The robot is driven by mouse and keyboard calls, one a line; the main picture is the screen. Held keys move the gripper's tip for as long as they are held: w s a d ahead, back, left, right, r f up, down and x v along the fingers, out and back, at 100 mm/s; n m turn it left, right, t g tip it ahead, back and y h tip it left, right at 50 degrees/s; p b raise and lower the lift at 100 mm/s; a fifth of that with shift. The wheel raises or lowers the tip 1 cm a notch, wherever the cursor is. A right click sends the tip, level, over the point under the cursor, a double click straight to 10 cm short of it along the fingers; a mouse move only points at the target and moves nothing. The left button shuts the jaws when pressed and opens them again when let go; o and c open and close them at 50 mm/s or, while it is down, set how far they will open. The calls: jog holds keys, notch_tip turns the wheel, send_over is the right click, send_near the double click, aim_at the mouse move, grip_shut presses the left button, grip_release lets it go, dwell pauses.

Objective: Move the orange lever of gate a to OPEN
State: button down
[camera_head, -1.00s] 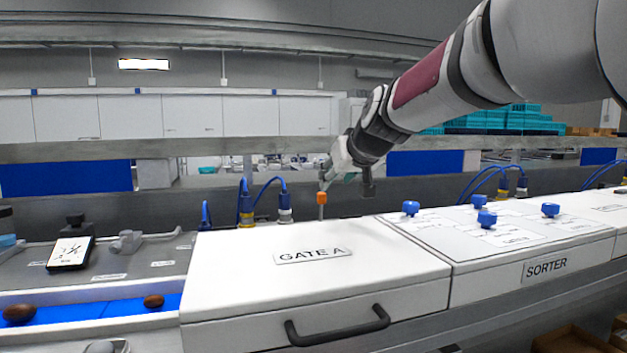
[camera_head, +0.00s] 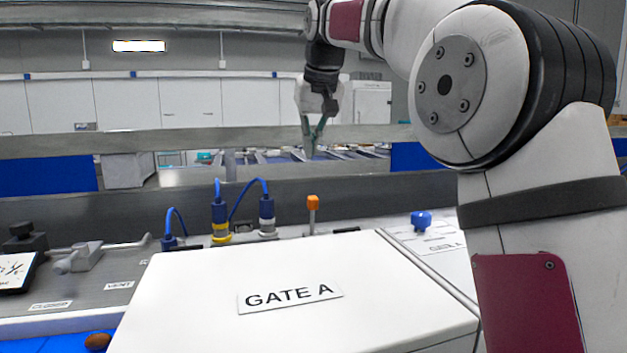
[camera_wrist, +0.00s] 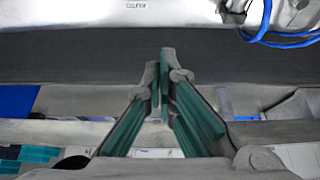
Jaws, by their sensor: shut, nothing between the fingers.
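The orange lever (camera_head: 313,202) of gate a stands upright behind the white cover (camera_head: 215,285) labelled GATE A. It has an orange cap on a thin metal stem. My gripper (camera_head: 311,155) is in the air above and behind the lever in the head view, apart from it and empty. Its fingers (camera_wrist: 165,60) meet at the tips in the wrist view, with teal pads showing. The lever is not clearly seen in the wrist view.
Blue cables with connectors (camera_head: 220,215) stand left of the lever. A blue knob (camera_head: 421,220) is to its right on the sorter cover. A grey rail (camera_head: 110,142) runs behind. The top of the GATE A cover is clear.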

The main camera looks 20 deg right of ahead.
aim_at(315, 198)
notch_tip(315, 198, down, 9)
jog(key=p, duration=0.2)
jog(key=shift+w+f, duration=0.2)
jog(key=shift+w, duration=0.05)
dwell(0.4)
jog(key=shift+s, duration=0.1)
jog(key=shift+s+t+b, duration=0.4)
jog(key=shift+s+t, duration=0.85)
jog(key=shift+t, duration=0.05)
jog(key=shift+s, duration=0.9)
jog(key=shift+f, duration=0.15)
